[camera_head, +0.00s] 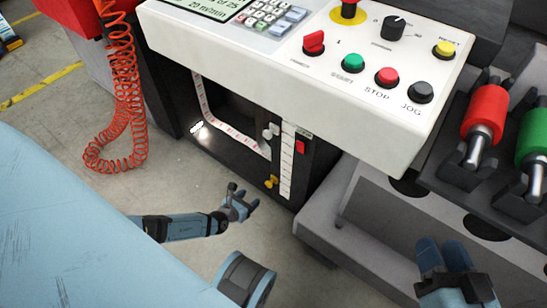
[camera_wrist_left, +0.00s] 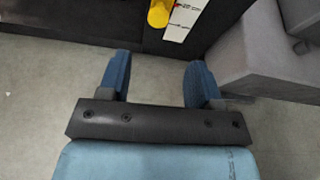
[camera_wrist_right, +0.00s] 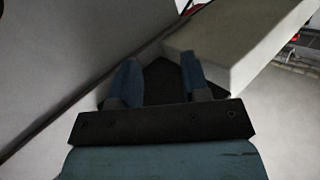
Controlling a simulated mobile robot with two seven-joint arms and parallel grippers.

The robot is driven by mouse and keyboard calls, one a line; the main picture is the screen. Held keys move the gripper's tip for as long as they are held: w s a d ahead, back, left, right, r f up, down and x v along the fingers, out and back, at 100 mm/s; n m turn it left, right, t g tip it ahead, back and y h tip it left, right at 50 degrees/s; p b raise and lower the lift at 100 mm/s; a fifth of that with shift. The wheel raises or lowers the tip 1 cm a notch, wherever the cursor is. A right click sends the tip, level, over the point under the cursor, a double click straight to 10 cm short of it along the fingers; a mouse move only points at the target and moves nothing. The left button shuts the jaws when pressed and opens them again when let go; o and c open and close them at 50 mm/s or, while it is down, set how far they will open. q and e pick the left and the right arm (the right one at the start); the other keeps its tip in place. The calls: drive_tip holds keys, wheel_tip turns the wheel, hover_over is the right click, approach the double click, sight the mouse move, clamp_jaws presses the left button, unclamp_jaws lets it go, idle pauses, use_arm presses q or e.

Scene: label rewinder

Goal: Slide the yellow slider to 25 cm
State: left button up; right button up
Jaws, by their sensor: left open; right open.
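The yellow slider (camera_head: 271,181) is a small knob low on the dark front panel of the machine, just left of a white vertical scale (camera_head: 287,165). It also shows at the top of the left wrist view (camera_wrist_left: 158,13), beside the scale's lower end (camera_wrist_left: 182,20).
A red slider (camera_head: 300,147) and a white knob (camera_head: 270,131) sit near the scale. The control panel (camera_head: 330,80) overhangs above. A grey base block (camera_head: 350,235) stands right of the slider. An orange coiled hose (camera_head: 120,100) hangs at left. The floor (camera_head: 185,185) is clear.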

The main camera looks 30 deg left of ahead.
sight(268, 185)
use_arm(q)
drive_tip(key=b+x, duration=0.2)
drive_tip(key=x, duration=0.2)
drive_tip(key=b+x, duration=0.2)
drive_tip(key=x, duration=0.2)
drive_tip(key=b+x, duration=0.2)
drive_tip(key=x, duration=0.2)
drive_tip(key=shift+w+f, duration=0.15)
drive_tip(key=shift+f, duration=0.25)
drive_tip(key=shift+w+f+m+b, duration=0.1)
drive_tip(key=shift+w+m+b, duration=0.2)
drive_tip(key=shift+w+b, duration=0.25)
use_arm(e)
drive_tip(key=w+d+n+t, duration=0.1)
drive_tip(key=n, duration=0.1)
drive_tip(key=w+d+n+t+y, duration=0.1)
drive_tip(key=w+n, duration=0.1)
drive_tip(key=shift+r, duration=0.1)
